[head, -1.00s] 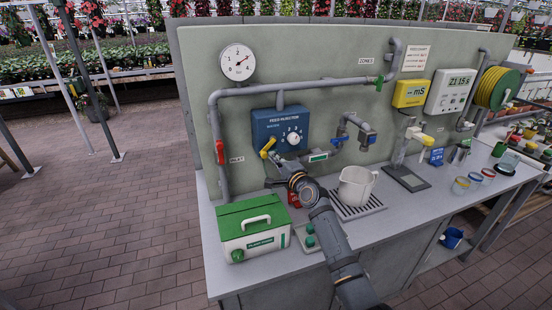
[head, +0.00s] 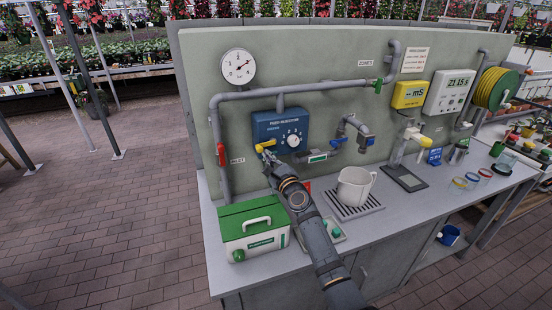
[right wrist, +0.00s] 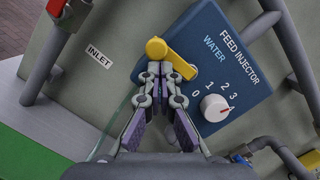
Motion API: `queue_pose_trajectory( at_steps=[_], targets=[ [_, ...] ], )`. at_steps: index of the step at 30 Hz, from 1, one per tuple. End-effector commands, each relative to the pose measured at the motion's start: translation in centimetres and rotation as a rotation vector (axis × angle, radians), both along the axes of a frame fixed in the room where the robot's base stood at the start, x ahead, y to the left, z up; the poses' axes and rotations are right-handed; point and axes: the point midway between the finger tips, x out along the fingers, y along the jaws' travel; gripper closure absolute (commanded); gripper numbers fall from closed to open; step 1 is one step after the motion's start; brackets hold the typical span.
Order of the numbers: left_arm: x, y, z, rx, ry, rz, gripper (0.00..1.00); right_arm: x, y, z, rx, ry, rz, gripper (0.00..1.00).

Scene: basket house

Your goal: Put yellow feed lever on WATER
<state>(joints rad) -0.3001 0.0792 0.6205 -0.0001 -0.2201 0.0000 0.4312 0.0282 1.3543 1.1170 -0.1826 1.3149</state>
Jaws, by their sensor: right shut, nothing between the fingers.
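The yellow feed lever (head: 265,145) is on the blue feed injector box (head: 291,125), left of its white dial (head: 294,140). In the head view the lever points left, close to level. In the right wrist view the lever (right wrist: 170,58) has its rounded end left of the box's edge, and the WATER label (right wrist: 215,48) is on the box beside it. My right gripper (right wrist: 160,68) is shut and empty, its fingertips right at the lever's underside; it seems to touch it. In the head view this gripper (head: 266,160) is just below the lever. My left gripper is not in view.
A grey pipe with a red valve handle (head: 221,154) runs left of the box, by the INLET label. A green-lidded case (head: 252,228) stands on the bench below. A white jug (head: 355,187) stands on a drain grate (head: 352,210) to the right, under a blue-handled tap (head: 364,139).

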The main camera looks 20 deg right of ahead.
Motion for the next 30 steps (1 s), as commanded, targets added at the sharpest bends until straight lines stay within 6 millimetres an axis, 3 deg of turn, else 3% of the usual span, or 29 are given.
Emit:
queue_pose_trajectory(
  at_steps=[21,30],
  targets=[
    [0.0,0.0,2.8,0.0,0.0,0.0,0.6,0.0,0.5,2.8,0.619,0.019,-0.001,1.0],
    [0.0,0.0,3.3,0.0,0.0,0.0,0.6,0.0,0.4,3.2,0.655,0.02,0.0,1.0]
  ],
)
